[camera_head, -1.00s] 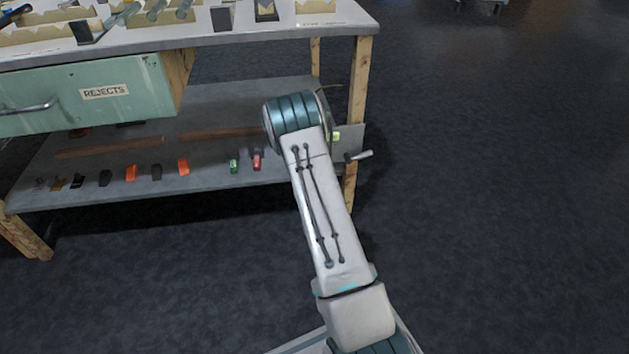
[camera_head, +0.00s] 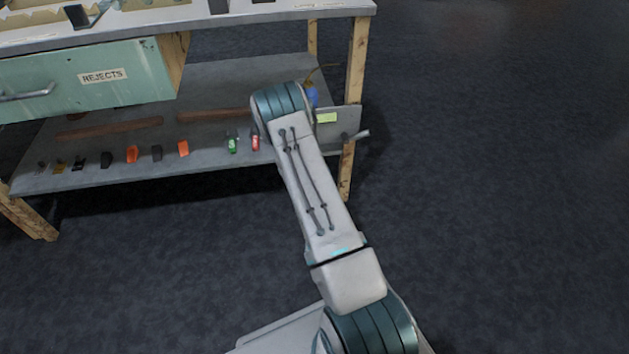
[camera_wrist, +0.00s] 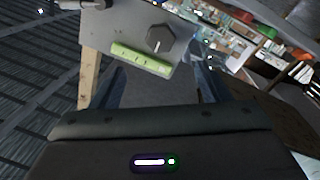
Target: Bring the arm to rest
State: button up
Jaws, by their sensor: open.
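My arm (camera_head: 312,190) reaches up from the bottom of the head view, its far joint in front of the lower shelf's right end. My gripper is hidden behind the arm there. In the wrist view my gripper (camera_wrist: 158,86) has its two dark fingers spread apart with nothing seen between them. A grey plate (camera_wrist: 128,22) with a dark knob (camera_wrist: 160,38) and a green label (camera_wrist: 140,58) shows beyond the fingertips; contact cannot be told.
A workbench with a REJECTS drawer (camera_head: 85,88) stands at the left. Its lower shelf (camera_head: 210,167) bears several small coloured clips and brown strips. A wooden leg (camera_head: 352,100) and a side plate with a lever (camera_head: 357,134) are close to my arm. Dark floor (camera_head: 500,200) is clear at right.

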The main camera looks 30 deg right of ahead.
jog(key=w+a+r+m+g+y+p, duration=0.1)
jog(key=w+r+g+p, duration=0.15)
jog(key=r+p, duration=0.45)
jog(key=w+a+r+m+g+y+p, duration=0.1)
jog(key=w+r+p, duration=0.25)
jog(key=r, duration=0.55)
jog(key=s+a+r+g+y+p, duration=0.1)
jog(key=s+a+r+g+p, duration=0.15)
jog(key=r+p, duration=0.45)
jog(key=s+a+r+g+y+p, duration=0.1)
jog(key=a+r+y+p, duration=0.15)
jog(key=r, duration=0.75)
jog(key=s+a+r+g+p, duration=0.3)
jog(key=s+r+p, duration=0.5)
jog(key=s+r, duration=0.3)
jog(key=s+a+r+g+y+p, duration=0.1)
jog(key=s+a+r+g+p, duration=0.2)
jog(key=s+r+p, duration=0.6)
notch_tip(320, 180, up, 8)
jog(key=s+g, duration=0.1)
jog(key=s, duration=0.2)
jog(key=shift+r, duration=0.2)
jog(key=shift+a, duration=0.1)
